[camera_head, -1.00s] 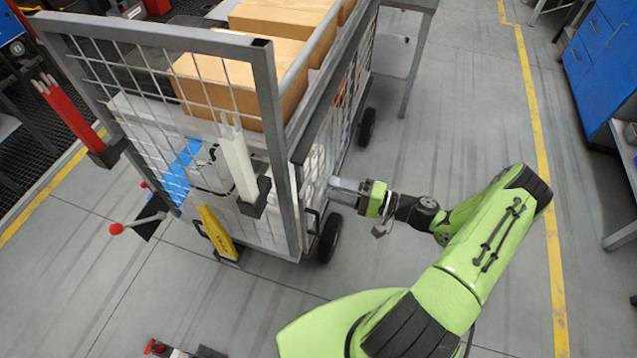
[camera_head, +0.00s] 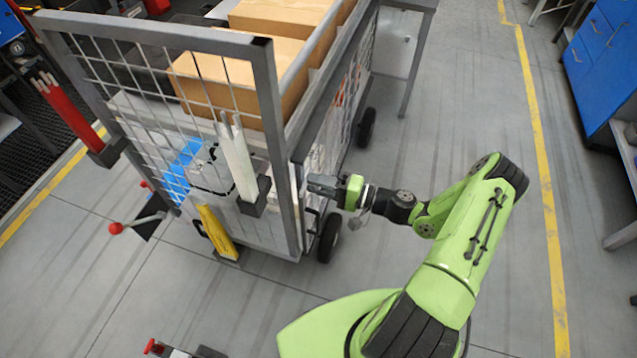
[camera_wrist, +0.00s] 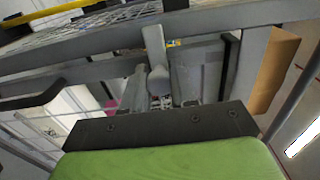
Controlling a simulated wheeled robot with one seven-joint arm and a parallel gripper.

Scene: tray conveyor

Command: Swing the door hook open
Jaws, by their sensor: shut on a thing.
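My gripper (camera_head: 312,184) is at the right side of the grey wire cage cart (camera_head: 268,120), near its front corner post. In the wrist view, my gripper's fingers (camera_wrist: 160,88) are closed around a small grey lever-like piece, which looks like the door hook (camera_wrist: 154,48). The hook hangs down from a grey frame bar and its lower end is between the fingers. In the head view the hook is hidden by my gripper and the cart frame.
Cardboard boxes (camera_head: 240,72) lie in the cart. A black wheel (camera_head: 329,238) stands below my gripper. Blue drawers (camera_head: 600,50) stand at the far right.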

